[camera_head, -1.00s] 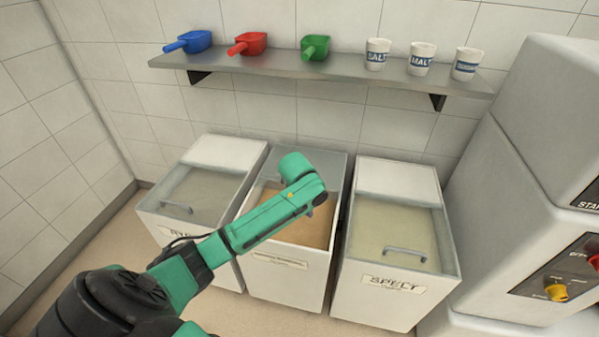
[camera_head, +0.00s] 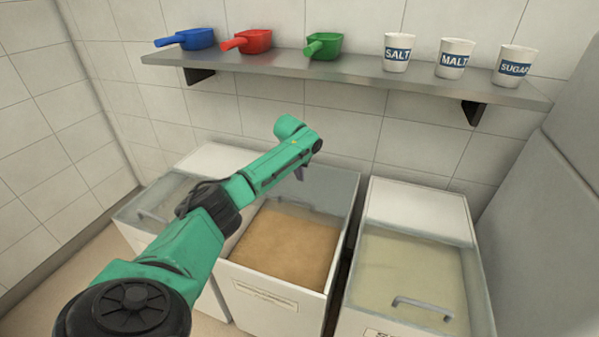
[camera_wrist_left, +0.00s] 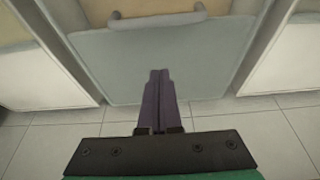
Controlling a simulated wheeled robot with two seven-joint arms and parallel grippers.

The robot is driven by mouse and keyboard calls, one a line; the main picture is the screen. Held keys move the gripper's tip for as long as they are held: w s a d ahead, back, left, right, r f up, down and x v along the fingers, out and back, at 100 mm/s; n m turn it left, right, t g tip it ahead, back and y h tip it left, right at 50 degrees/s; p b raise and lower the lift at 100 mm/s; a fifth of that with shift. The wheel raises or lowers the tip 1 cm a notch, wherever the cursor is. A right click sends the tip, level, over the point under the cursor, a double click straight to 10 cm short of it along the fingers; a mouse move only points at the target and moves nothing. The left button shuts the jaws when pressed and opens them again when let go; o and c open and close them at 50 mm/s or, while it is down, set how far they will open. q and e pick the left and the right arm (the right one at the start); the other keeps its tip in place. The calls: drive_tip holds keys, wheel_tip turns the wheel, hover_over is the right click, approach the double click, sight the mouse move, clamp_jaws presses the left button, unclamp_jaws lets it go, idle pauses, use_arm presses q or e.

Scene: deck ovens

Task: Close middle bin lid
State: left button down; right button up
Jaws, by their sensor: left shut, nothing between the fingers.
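The middle bin (camera_head: 262,292) is white and open, with tan flour (camera_head: 285,245) showing inside. Its grey see-through lid (camera_head: 335,188) stands raised at the back of the bin. In the left wrist view the lid panel (camera_wrist_left: 200,55) fills the middle, with its bar handle (camera_wrist_left: 157,20) at the top. My left gripper (camera_head: 299,174) is over the rear of the middle bin, near the lid. Its fingers (camera_wrist_left: 160,75) are shut and empty and overlap the panel in the wrist view; I cannot tell whether they touch it. My right gripper is not in view.
A right bin (camera_head: 415,275) with a shut clear lid and a left bin (camera_head: 160,195), partly behind my arm, flank the middle one. Above is a wall shelf (camera_head: 360,75) with scoops and labelled cups. A grey machine (camera_head: 530,215) stands at the right.

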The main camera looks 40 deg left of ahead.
use_arm(q)
drive_tip(key=b, duration=0.1)
hover_over(301, 196)
wheel_tip(301, 196, down, 4)
drive_tip(key=shift+d+f, duration=0.1)
drive_tip(key=shift+s+r+p, duration=0.2)
drive_tip(key=shift+s+p, duration=0.1)
drive_tip(key=shift+s+d+f+p, duration=0.2)
drive_tip(key=shift+s+p, duration=0.2)
drive_tip(key=shift+s, duration=0.15)
drive_tip(key=shift+s+d+f+p, duration=0.15)
drive_tip(key=shift+s+p, duration=0.2)
drive_tip(key=shift+s, duration=0.2)
drive_tip(key=shift+s+d, duration=0.25)
drive_tip(key=shift+s, duration=0.25)
drive_tip(key=shift+f, duration=0.1)
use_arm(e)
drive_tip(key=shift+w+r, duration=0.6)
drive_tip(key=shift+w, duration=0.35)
